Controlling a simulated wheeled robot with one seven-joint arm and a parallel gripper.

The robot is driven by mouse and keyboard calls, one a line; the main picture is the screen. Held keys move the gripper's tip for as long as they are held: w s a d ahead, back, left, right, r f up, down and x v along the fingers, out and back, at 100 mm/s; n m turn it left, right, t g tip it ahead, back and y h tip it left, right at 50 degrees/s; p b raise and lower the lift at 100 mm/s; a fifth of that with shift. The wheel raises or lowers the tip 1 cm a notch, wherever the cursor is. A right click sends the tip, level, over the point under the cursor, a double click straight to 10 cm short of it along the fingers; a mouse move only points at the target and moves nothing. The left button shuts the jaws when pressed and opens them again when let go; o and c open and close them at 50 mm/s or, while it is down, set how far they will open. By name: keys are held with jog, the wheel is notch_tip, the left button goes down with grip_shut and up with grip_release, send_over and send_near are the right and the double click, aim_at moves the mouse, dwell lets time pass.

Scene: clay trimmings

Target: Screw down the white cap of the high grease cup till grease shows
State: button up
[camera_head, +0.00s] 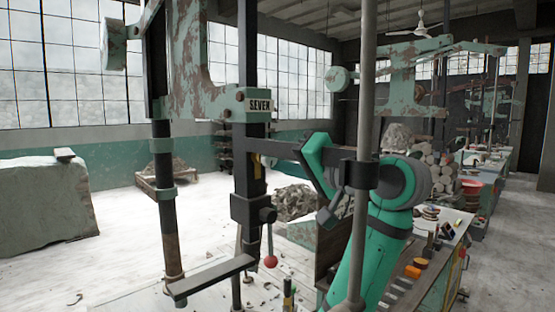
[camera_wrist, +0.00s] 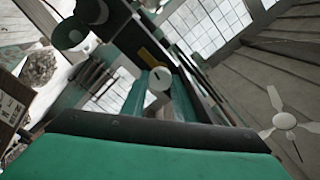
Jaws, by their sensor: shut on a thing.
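The white cap (camera_wrist: 160,77) shows small and round near the middle of the wrist view, with a short dark mark on its face. My gripper (camera_wrist: 158,86) reaches up to it and is shut on it, with teal pieces on both sides. In the head view my teal arm stands behind a vertical rod and reaches left toward the dark column marked "SEVEN". The cap and my fingertips cannot be made out there. A yellow piece (camera_head: 257,167) on the column also shows just beyond the cap in the wrist view (camera_wrist: 150,57). I cannot make out any grease.
The press column (camera_head: 250,130), the vertical rod (camera_head: 367,70) and a red-knobbed lever (camera_head: 270,262) crowd the space around my arm. A bench (camera_head: 430,265) with small items stands at right. A large clay block (camera_head: 45,205) lies at left. The pale floor between is mostly open.

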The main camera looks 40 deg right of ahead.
jog(key=shift+f+m, duration=0.1)
jog(key=shift+m, duration=3.1)
jog(key=shift+d, duration=0.1)
jog(key=o, duration=1.1)
jog(key=shift+s, duration=0.1)
jog(key=shift+c, duration=0.2)
